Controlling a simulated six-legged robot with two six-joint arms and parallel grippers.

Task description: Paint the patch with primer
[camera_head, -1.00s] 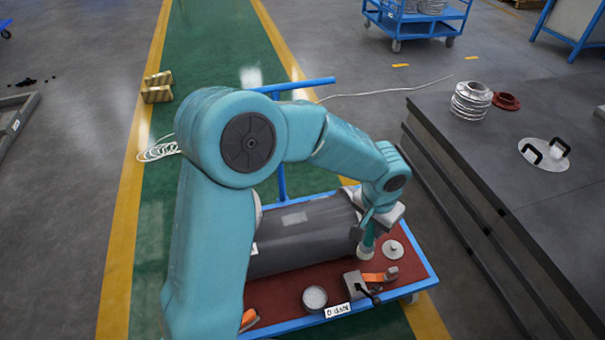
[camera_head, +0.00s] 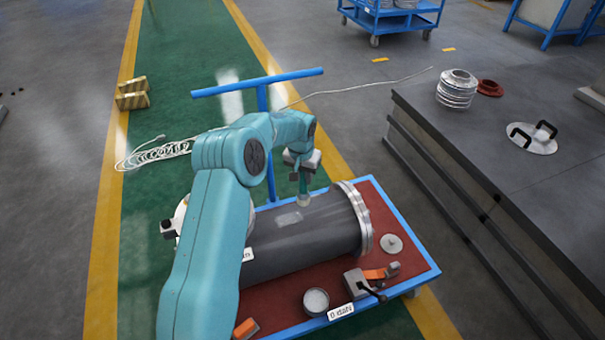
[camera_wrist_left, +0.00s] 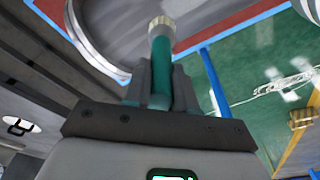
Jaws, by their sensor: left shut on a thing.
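The dark grey flanged shell (camera_head: 300,245) lies on its side on the red-topped cart. A lighter rectangular patch (camera_head: 289,219) shows on its upper side. My left gripper (camera_head: 303,172) is shut on a brush with a teal handle (camera_wrist_left: 160,75) and a pale round tip (camera_wrist_left: 161,25). In the head view the brush tip (camera_head: 303,200) points down, just behind and right of the patch. I cannot tell whether it touches the shell. A round open can with pale contents (camera_head: 316,300) stands at the cart's front edge. My right gripper is not in view.
The cart has a blue rim (camera_head: 405,222) and a blue handle (camera_head: 258,82). A grey disc (camera_head: 391,244) and a clamp-like tool with orange parts (camera_head: 366,280) lie on it. A dark table (camera_head: 500,165) stands to the right. A pale cable (camera_head: 150,155) lies behind on the floor.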

